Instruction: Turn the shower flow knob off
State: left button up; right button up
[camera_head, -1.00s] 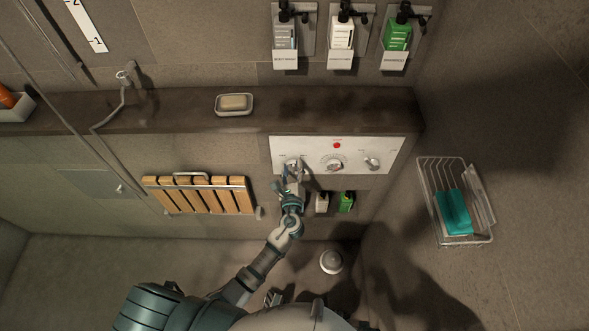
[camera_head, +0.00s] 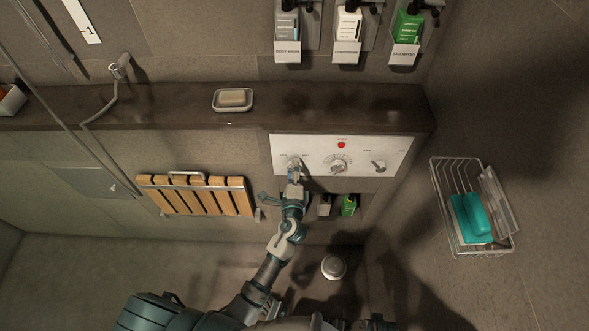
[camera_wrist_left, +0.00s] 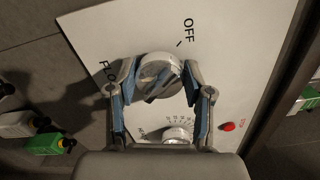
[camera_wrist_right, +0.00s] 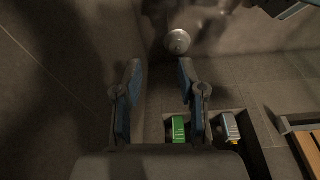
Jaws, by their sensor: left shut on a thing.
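The white shower control panel (camera_head: 313,160) is on the wall below the dark ledge. The round silver flow knob (camera_wrist_left: 158,72) is at the panel's left end, by the word FLOW and near an OFF mark in the left wrist view. My left gripper (camera_head: 294,172) has its two blue-padded fingers on either side of this knob and is shut on it. The fingers hide part of the knob in the head view. My right gripper (camera_wrist_right: 160,70) is open and empty in its own wrist view, away from the panel.
The middle dial (camera_head: 338,165), right lever knob (camera_head: 378,165) and red button (camera_head: 341,145) share the panel. Small bottles (camera_head: 348,205) stand below. A wire basket (camera_head: 465,185) hangs right, a slatted wooden seat (camera_head: 198,196) left. A soap dish (camera_head: 232,100) sits on the ledge.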

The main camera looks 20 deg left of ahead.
pick_arm(q)
jog(key=shift+d+r+n, duration=0.25)
jog(key=shift+d+n, duration=0.05)
pick_arm(e)
jog(key=shift+r, duration=0.55)
pick_arm(q)
jog(key=shift+w, duration=0.1)
pick_arm(e)
jog(key=shift+s+d+r, duration=0.1)
jog(key=shift+d+r, duration=0.15)
jog(key=shift+r, duration=0.1)
pick_arm(q)
jog(key=o, duration=1.2)
jog(key=shift+c, duration=0.2)
jog(key=shift+d, duration=0.1)
pick_arm(e)
jog(key=shift+d+f, duration=0.1)
jog(key=shift+d, duration=0.05)
jog(key=shift+f, duration=0.1)
